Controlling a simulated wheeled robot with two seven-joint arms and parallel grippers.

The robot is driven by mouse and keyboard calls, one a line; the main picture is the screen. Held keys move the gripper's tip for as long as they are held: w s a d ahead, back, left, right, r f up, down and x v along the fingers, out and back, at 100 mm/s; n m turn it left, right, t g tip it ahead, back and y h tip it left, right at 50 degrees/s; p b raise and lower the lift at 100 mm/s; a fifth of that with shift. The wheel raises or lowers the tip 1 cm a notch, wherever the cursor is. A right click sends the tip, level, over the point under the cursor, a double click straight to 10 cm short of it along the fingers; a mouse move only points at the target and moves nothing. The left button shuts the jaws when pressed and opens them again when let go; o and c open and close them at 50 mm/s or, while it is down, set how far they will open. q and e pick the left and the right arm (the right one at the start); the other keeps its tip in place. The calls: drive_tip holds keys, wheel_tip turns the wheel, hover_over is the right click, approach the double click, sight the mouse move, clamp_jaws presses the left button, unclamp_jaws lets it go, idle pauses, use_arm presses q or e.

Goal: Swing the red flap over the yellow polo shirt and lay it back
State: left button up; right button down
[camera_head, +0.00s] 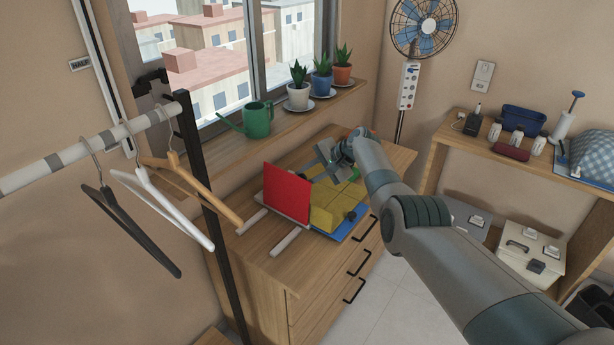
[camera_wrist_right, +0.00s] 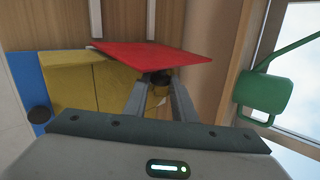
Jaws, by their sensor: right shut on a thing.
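The red flap (camera_head: 288,194) stands up steeply at the left side of the folding board on the dresser; it also shows in the right wrist view (camera_wrist_right: 155,52). The yellow polo shirt (camera_head: 352,192) lies folded on the blue part of the board (camera_head: 357,228), right of the flap. My right gripper (camera_head: 327,165) is at the flap's far edge. In the wrist view its fingers are shut around a dark knob (camera_wrist_right: 157,78) by the flap's edge. The exact contact is partly hidden. My left gripper is out of view.
Two pale bars (camera_head: 290,240) stick out left of the flap. A green watering can (camera_head: 256,120) and potted plants stand on the sill behind. Hangers (camera_head: 165,200) hang from a rail at the left. A second dark knob (camera_head: 351,215) sits on the board's near side.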

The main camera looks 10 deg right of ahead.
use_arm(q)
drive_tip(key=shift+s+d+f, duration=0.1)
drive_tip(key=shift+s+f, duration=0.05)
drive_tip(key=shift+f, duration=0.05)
use_arm(e)
drive_tip(key=shift+w+d, duration=0.1)
drive_tip(key=shift+w, duration=0.1)
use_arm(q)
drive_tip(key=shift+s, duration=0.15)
use_arm(e)
drive_tip(key=c, duration=1.5)
unclamp_jaws()
drive_tip(key=shift+o, duration=0.2)
drive_tip(key=shift+f, duration=0.1)
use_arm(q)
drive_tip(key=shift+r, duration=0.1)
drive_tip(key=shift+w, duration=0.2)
use_arm(e)
drive_tip(key=shift+s, duration=0.1)
